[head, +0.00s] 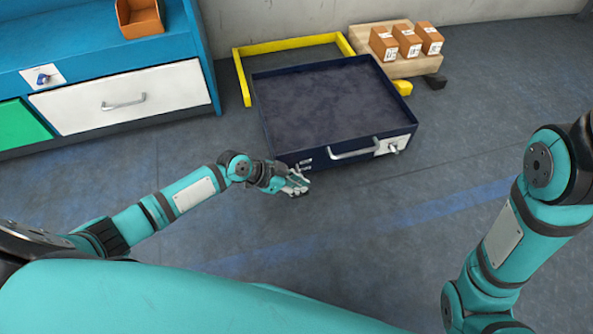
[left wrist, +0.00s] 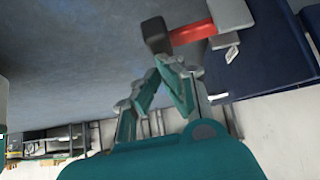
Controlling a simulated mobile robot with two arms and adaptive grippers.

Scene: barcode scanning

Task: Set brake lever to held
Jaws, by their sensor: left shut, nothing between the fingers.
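A dark blue flat cart (head: 275,135) stands on the floor, with a pale bar handle (head: 354,150) on its near side. My left gripper (head: 297,183) is at the cart's near left corner, low by the floor. In the left wrist view, a red bar (left wrist: 192,33) with a dark block at one end looks like the brake lever. It lies just beyond the fingertips of my left gripper (left wrist: 160,68), which are shut and empty. I cannot tell whether they touch it. I cannot make the lever out in the head view. My right gripper is out of view.
A blue bench with a white drawer (head: 135,97) stands at the left, an orange bin (head: 140,22) on it. A yellow frame (head: 243,85) borders the cart's far side. A wooden pallet (head: 400,68) holds orange boxes. The floor right of the cart is clear.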

